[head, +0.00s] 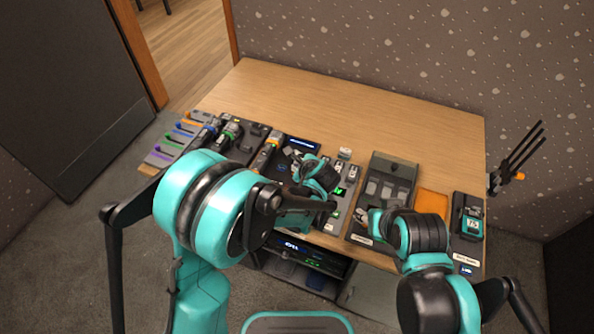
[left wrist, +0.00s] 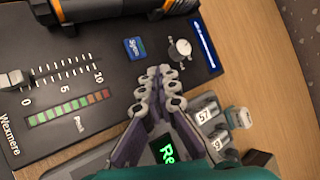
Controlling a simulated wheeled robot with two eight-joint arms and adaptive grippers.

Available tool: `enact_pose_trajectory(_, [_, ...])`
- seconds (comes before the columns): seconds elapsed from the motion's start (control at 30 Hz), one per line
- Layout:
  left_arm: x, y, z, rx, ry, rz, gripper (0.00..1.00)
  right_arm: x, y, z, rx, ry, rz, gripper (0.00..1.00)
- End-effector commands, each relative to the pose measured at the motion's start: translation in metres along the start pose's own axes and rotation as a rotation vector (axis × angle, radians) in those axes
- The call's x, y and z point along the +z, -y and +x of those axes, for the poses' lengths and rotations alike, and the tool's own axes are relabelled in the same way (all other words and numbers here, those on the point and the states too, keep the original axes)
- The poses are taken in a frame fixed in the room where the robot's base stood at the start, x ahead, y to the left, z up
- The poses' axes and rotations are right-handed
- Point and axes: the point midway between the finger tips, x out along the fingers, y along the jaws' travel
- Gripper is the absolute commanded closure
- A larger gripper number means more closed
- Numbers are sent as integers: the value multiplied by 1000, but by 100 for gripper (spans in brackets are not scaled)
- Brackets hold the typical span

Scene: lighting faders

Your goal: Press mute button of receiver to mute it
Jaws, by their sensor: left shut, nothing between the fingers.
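The receiver, a grey unit with a green-lit display (left wrist: 167,148), is partly covered by my left gripper (left wrist: 160,76) in the left wrist view. In the head view its green display (head: 339,191) shows just right of my left wrist. I cannot make out a mute button. My left gripper is shut and empty, its fingertips over the dark panel's edge beside the receiver; whether they touch anything is unclear. My right gripper (head: 363,216) is low over the grey case at the right; its jaw state cannot be made out.
The dark panel (left wrist: 120,120) carries a fader, a level meter, a blue button (left wrist: 135,48) and a knob (left wrist: 180,48). Numbered grey pieces (left wrist: 205,115) stand close right of my left gripper. An open grey case (head: 394,160) and orange pad (head: 432,203) lie right. The table's back (head: 350,105) is clear.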

Motion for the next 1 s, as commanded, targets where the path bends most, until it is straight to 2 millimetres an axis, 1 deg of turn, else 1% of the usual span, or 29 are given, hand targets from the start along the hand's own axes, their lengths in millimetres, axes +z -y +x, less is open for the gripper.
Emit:
enact_pose_trajectory(0.27, [0, 0, 0, 0, 0, 0, 100, 0, 0, 0, 0, 0, 0, 60])
enact_pose_trajectory(0.37, [3, 3, -4, 0, 0, 0, 100, -3, 0, -4, 0, 0, 0, 60])
enact_pose_trajectory(0.8, [25, 25, -34, 0, 0, 0, 100, -20, 0, -29, 0, 0, 0, 60])
enact_pose_trajectory(1.0, [25, 25, -34, 0, 0, 0, 100, -20, 0, -28, 0, 0, 0, 60])
